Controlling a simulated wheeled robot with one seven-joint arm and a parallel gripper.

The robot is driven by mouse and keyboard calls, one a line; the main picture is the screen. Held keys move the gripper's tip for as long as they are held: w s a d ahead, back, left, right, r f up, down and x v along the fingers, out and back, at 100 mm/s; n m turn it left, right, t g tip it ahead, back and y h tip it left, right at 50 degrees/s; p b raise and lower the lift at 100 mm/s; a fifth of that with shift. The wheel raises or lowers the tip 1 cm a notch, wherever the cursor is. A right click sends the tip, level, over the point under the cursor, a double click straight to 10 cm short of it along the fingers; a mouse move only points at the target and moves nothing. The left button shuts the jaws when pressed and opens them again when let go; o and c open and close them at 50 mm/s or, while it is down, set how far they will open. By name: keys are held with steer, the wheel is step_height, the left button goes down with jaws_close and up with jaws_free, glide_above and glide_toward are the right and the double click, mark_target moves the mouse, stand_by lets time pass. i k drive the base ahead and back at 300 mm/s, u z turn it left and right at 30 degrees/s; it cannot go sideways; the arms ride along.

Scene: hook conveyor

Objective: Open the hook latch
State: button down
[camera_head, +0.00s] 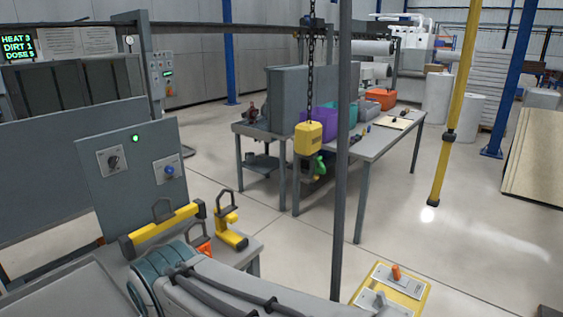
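A yellow hoist block (308,138) hangs on a dark chain in the upper middle, in front of the workbench. A small green part (319,165), which looks like the hook, hangs just below the block's right side. It is too small to tell the latch or whether it is open or shut. My grey and teal arm (160,275) crosses the bottom of the view, far nearer than the hoist. My gripper is not in view.
A dark upright post (342,150) stands just right of the hoist. The long workbench (380,140) behind holds purple, teal and orange bins. A yellow hanging pole (455,110) is further right. A control box (130,165) and yellow clamps stand at left. Floor at right is mostly clear.

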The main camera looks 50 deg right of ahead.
mark_target(321, 169)
steer(key=z, duration=0.55)
steer(key=i, duration=1)
steer(key=z, duration=0.7)
